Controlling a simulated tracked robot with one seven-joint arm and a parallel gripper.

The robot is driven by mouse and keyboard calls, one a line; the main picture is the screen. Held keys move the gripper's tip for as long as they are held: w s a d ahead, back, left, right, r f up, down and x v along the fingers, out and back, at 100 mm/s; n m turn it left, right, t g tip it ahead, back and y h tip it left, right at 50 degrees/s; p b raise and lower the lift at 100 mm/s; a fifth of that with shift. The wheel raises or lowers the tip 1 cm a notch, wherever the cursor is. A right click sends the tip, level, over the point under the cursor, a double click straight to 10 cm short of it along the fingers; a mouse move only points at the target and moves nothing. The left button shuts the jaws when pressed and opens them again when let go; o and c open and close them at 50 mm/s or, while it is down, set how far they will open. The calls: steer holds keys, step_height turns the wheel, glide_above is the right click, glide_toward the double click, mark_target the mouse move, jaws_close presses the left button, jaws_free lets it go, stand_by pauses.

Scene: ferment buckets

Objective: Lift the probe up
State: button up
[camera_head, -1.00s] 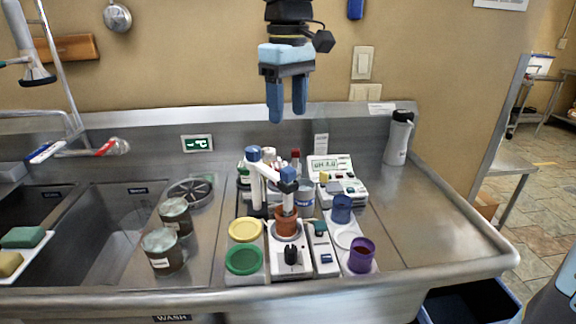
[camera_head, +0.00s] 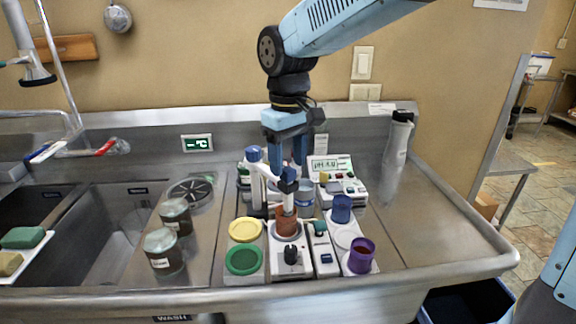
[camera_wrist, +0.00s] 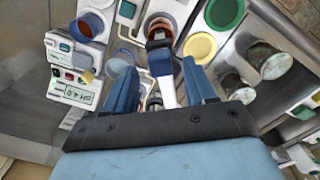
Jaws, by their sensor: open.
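The probe (camera_head: 288,187) stands upright with a dark blue cap, its lower end in a brown cup (camera_head: 286,222) on a white stirrer base (camera_head: 291,258). A white holder arm (camera_head: 262,178) with a blue-topped post stands beside it. My gripper (camera_head: 286,160) points down with blue fingers spread apart, above and slightly behind the probe's cap. In the wrist view, my gripper (camera_wrist: 162,88) is open, with the probe's dark blue cap (camera_wrist: 159,62) and the white post between or just beyond the fingertips. Nothing is held. Whether the fingers touch the probe, I cannot tell.
A pH meter (camera_head: 340,180) stands behind to the right. Blue (camera_head: 341,209) and purple (camera_head: 361,256) cups stand right of the stirrer; yellow (camera_head: 244,229) and green (camera_head: 244,260) lids lie left. Jars (camera_head: 164,252) stand further left.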

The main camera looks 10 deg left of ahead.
steer(key=shift+f, duration=1)
steer(key=shift+c, duration=0.4)
jaws_close()
